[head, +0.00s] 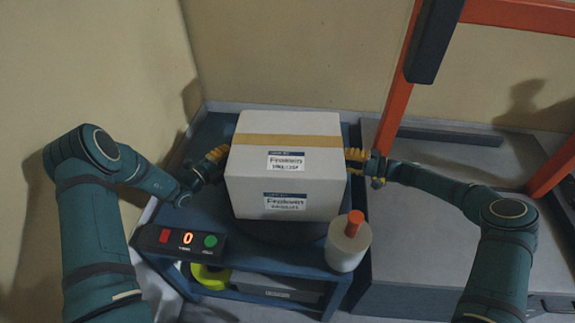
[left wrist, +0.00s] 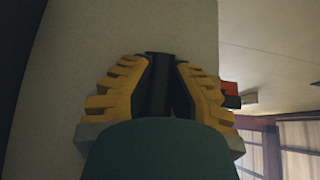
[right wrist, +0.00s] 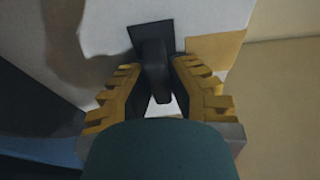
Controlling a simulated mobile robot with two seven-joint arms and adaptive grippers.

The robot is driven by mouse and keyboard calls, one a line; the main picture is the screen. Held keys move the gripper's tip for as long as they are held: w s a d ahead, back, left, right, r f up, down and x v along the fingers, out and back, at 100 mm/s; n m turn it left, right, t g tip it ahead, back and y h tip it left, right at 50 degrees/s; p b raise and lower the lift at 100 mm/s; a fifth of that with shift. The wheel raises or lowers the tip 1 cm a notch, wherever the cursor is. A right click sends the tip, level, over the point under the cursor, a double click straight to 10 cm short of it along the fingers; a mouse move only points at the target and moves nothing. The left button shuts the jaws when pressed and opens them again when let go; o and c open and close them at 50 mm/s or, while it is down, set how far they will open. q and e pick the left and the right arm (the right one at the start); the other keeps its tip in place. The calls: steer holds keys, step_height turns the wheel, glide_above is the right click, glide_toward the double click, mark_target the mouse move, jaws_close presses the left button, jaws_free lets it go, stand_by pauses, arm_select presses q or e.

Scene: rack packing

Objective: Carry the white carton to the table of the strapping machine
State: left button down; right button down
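The white carton (head: 284,171), with a tan tape band and two "Frokwin" labels, is upright above the blue stand (head: 215,132); I cannot tell whether it touches the dark round plate under it. My left gripper (head: 222,153) is at its left side, its fingers closed around a dark grip piece (left wrist: 160,85). My right gripper (head: 352,156) is at its right side, its fingers closed around a dark grip (right wrist: 153,65) on the carton wall. The strapping machine's orange frame (head: 396,85) and its grey table (head: 440,235) are at the right.
A control box (head: 187,240) with red and green buttons and a lit "0" is at the stand's front left. A white cylinder with an orange top (head: 347,243) stands at the front right. A yellow-green item (head: 210,277) is on the lower shelf. Walls close off the left and back.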

arm_select(q)
steer(key=shift+d, duration=0.1)
arm_select(e)
steer(key=shift+a, duration=0.1)
arm_select(q)
steer(key=shift+w+r, duration=0.15)
arm_select(e)
steer(key=shift+w+r, duration=0.1)
steer(key=shift+r, duration=0.05)
steer(key=shift+a, duration=0.1)
arm_select(q)
steer(key=shift+r, duration=0.15)
arm_select(e)
steer(key=shift+r, duration=0.15)
